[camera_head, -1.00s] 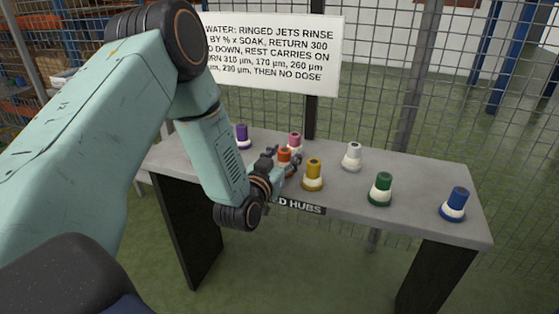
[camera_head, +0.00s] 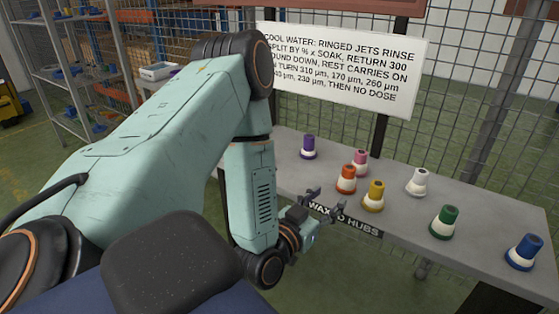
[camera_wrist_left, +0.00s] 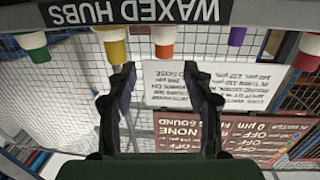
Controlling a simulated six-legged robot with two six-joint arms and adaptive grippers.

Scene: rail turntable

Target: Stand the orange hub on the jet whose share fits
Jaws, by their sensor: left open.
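The orange hub (camera_head: 346,178), a coloured cap on a pale base, stands upright on the grey table (camera_head: 460,256), between the purple hub (camera_head: 308,146) and the yellow hub (camera_head: 376,196). My left gripper (camera_head: 328,204) is open and empty in front of the table's near edge, apart from the orange hub. In the left wrist view, which is upside down, its open fingers (camera_wrist_left: 160,80) have nothing between them, and the orange hub (camera_wrist_left: 163,42) shows beyond. I cannot make out any jet. My right gripper is out of view.
Pink (camera_head: 360,162), white (camera_head: 417,182), green (camera_head: 444,222) and blue (camera_head: 525,252) hubs also stand on the table. Its front label (camera_head: 345,218) reads waxed hubs. A white rinse notice (camera_head: 340,72) hangs on the mesh fence behind. A shelf rack (camera_head: 80,75) stands at left.

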